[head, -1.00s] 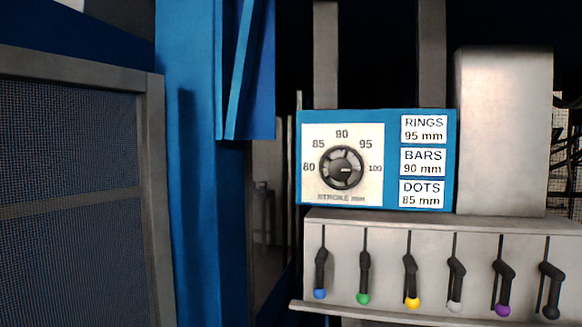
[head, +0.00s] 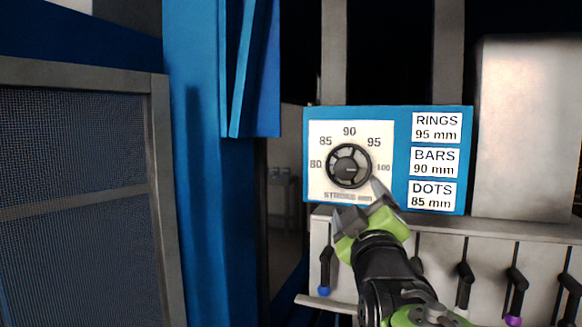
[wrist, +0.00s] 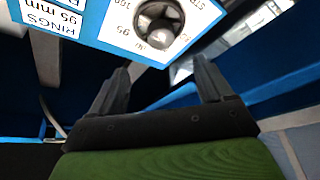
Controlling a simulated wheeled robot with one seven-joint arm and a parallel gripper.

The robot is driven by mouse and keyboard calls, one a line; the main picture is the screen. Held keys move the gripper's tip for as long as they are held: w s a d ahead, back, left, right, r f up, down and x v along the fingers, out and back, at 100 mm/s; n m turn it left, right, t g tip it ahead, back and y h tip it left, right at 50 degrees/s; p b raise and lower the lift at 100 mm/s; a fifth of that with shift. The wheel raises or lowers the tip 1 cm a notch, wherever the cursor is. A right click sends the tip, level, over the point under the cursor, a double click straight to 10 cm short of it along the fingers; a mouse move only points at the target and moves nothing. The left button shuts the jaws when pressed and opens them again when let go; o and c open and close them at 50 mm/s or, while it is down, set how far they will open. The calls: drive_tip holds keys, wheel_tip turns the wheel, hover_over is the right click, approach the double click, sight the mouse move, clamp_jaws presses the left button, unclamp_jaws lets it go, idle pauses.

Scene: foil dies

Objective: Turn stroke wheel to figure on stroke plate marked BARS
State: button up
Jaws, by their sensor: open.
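The stroke wheel (head: 349,166) is a black spoked wheel on a white dial marked 80, 85, 90, 95 and 100, with 90 at the top. Its hub shows a small light mark on the right side, too small to read surely. The stroke plate's BARS label (head: 434,162) reads 90 mm. My gripper (head: 360,202) is open and empty, just below and in front of the wheel, with a fingertip near its lower right. In the wrist view my gripper (wrist: 163,70) has its fingers apart, and the wheel (wrist: 157,24) lies beyond them, upside down.
The RINGS label (head: 436,127) reads 95 mm and the DOTS label (head: 433,195) 85 mm. Below the panel is a row of black levers (head: 465,285) with coloured knobs, partly behind my arm. A blue post (head: 205,200) and mesh guard (head: 70,150) stand at left.

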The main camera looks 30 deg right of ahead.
sight(347, 172)
drive_tip(key=p+x, duration=0.4)
drive_tip(key=x, duration=0.9)
drive_tip(key=shift+w+d+r, duration=0.1)
drive_tip(key=shift+w+d, duration=0.1)
drive_tip(key=shift+w+d+p, duration=0.25)
drive_tip(key=shift+w+p, duration=0.05)
drive_tip(key=shift+w, duration=0.05)
drive_tip(key=shift+a, duration=0.1)
drive_tip(key=c, duration=1)
